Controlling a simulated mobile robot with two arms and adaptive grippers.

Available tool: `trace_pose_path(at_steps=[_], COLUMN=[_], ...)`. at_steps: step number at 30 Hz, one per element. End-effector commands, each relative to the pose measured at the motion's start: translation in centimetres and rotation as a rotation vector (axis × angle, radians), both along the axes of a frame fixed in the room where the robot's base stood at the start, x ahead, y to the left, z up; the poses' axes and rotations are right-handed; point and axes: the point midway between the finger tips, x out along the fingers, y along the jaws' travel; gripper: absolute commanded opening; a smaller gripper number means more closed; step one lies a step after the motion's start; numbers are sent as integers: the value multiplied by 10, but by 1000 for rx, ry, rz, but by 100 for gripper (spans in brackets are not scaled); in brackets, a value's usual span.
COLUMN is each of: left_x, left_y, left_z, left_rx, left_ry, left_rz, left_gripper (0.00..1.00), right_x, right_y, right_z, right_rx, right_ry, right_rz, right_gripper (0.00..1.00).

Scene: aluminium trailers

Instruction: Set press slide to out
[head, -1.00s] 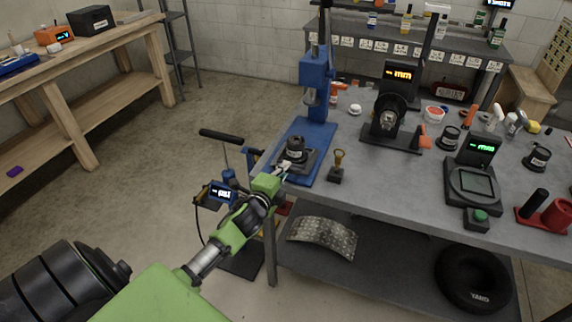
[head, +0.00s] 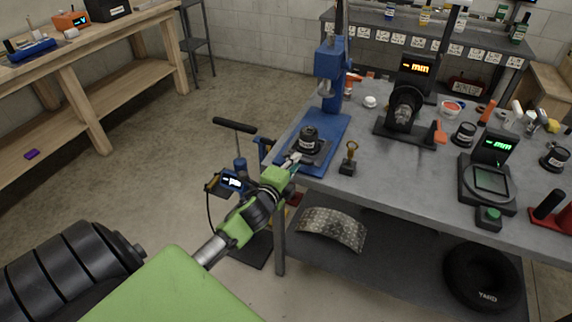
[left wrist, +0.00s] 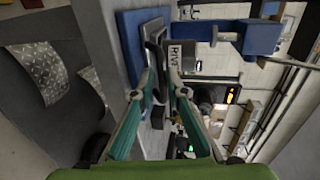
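The blue press (head: 331,85) stands at the left end of the grey bench, its blue base reaching the front-left corner. Its slide, a dark plate (head: 322,157), lies on the base and carries a black round fixture (head: 309,139). My left gripper (head: 292,160) is low at the plate's near left edge. In the left wrist view, the teal fingers (left wrist: 162,72) stand a little apart, with the dark plate and a labelled block (left wrist: 182,57) just beyond the tips. Whether the tips touch the slide I cannot tell. My right gripper is out of view.
A small brass-topped stand (head: 349,158) is just right of the press base. A dark gauge (head: 405,110) and a green-lit scale (head: 488,185) stand farther right. A stand with a lit display (head: 232,180) is left of my arm. A curved tread plate (head: 333,228) lies on the lower shelf.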

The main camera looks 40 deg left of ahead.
Motion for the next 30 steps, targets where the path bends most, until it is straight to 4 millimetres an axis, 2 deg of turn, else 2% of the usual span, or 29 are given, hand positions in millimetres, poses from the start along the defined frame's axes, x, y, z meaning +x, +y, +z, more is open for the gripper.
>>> trace_pose_path(at_steps=[9, 15, 21, 30], left_x=[-61, -91, -104, -105], left_y=[-14, -21, -24, -25], left_z=[12, 19, 22, 23], left_rx=[-1, -2, -1, -1], left_ry=[3, 3, 2, 1], left_rz=[1, 1, 2, 1], left_gripper=[14, 14, 14, 14], right_x=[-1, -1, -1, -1], right_y=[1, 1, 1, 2], right_z=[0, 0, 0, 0], right_rx=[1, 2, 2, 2], right_ry=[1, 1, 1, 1], right_rz=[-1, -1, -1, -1], right_gripper=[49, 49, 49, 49])
